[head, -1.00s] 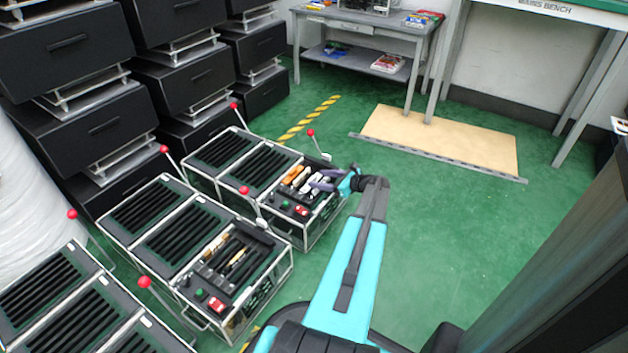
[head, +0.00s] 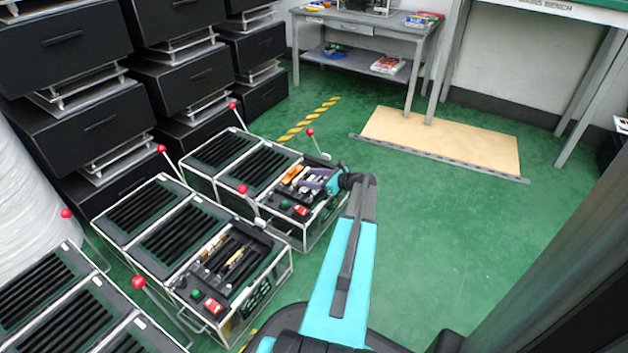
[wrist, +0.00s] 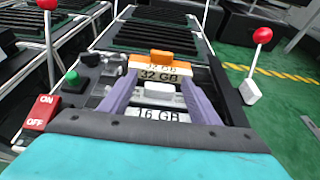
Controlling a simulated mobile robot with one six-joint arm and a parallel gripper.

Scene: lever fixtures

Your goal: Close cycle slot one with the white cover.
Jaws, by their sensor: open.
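My gripper (head: 308,183) is open over the near right end of the far fixture (head: 262,168). In the wrist view, my gripper's (wrist: 158,84) two purple fingers straddle a white piece (wrist: 160,91) with a "16 GB" label (wrist: 156,112) in front of it. I cannot tell whether the fingers touch it. An orange piece (wrist: 161,57) marked "32 GB" lies just beyond the white one; it also shows in the head view (head: 292,174). No slot number is readable.
Red-balled levers stand around the fixture, one left (wrist: 47,5) and one right (wrist: 262,36) in the wrist view. A red ON/OFF switch (wrist: 41,112) and green button (wrist: 72,77) sit at left. A second fixture (head: 190,245) stands nearer.

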